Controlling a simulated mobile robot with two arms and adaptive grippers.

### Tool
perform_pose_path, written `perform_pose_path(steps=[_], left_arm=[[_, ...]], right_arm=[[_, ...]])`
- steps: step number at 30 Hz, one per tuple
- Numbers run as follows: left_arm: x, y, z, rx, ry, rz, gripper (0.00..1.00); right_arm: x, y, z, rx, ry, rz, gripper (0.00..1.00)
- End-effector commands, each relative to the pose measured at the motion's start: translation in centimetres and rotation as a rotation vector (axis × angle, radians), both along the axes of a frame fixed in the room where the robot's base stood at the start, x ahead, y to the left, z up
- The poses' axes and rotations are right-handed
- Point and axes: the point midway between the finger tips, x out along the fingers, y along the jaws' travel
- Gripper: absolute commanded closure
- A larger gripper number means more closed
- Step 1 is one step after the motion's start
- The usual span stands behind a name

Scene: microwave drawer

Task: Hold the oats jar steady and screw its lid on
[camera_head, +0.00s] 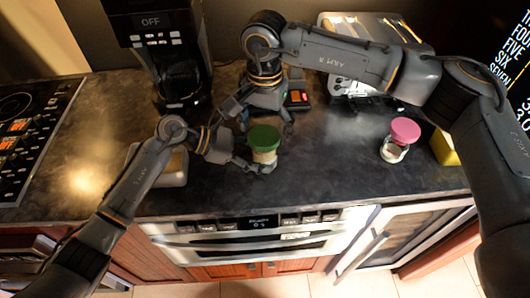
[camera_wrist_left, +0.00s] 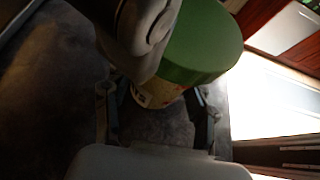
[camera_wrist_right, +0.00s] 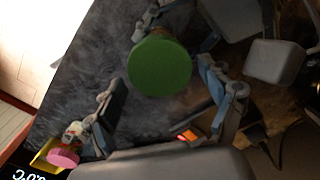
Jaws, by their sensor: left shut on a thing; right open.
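The oats jar (camera_head: 265,157) stands upright on the dark countertop, with the green lid (camera_head: 263,138) on its top. I cannot tell how tightly the lid sits. My left gripper (camera_head: 254,160) is shut around the jar body below the lid. The left wrist view shows the green lid (camera_wrist_left: 210,45) and part of the jar's label (camera_wrist_left: 158,94) between the fingers. My right gripper (camera_head: 265,122) is open behind and above the jar. In the right wrist view, the round lid top (camera_wrist_right: 160,67) lies ahead, between the spread fingers and clear of them.
A pink-lidded jar (camera_head: 401,135) stands on the right, with a yellow object (camera_head: 445,149) beside it. A coffee machine (camera_head: 160,45) and a small device with a red display (camera_head: 298,97) are behind. A grey container (camera_head: 174,174) sits by my left arm. The front counter is clear.

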Motion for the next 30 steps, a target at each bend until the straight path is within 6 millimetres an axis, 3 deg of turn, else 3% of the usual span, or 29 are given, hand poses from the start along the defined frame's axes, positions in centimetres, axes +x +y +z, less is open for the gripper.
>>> perform_pose_path(steps=[6, 14, 21, 30], left_arm=[[0.00, 0.04, -0.08, 0.001, 0.001, 0.000, 1.00], [0.00, 0.03, -0.08, 0.001, 0.001, 0.000, 1.00], [-0.01, 0.03, -0.08, 0.001, 0.001, 0.000, 1.00], [-0.01, 0.03, -0.09, 0.001, 0.001, 0.000, 1.00]], right_arm=[[0.01, -0.03, 0.00, 0.000, 0.000, 0.258, 0.18], [0.01, -0.03, 0.00, 0.000, 0.000, 0.430, 0.18], [0.01, -0.02, 0.01, 0.000, -0.001, 0.716, 0.18], [0.01, -0.02, 0.01, 0.000, -0.001, 0.773, 0.18]])
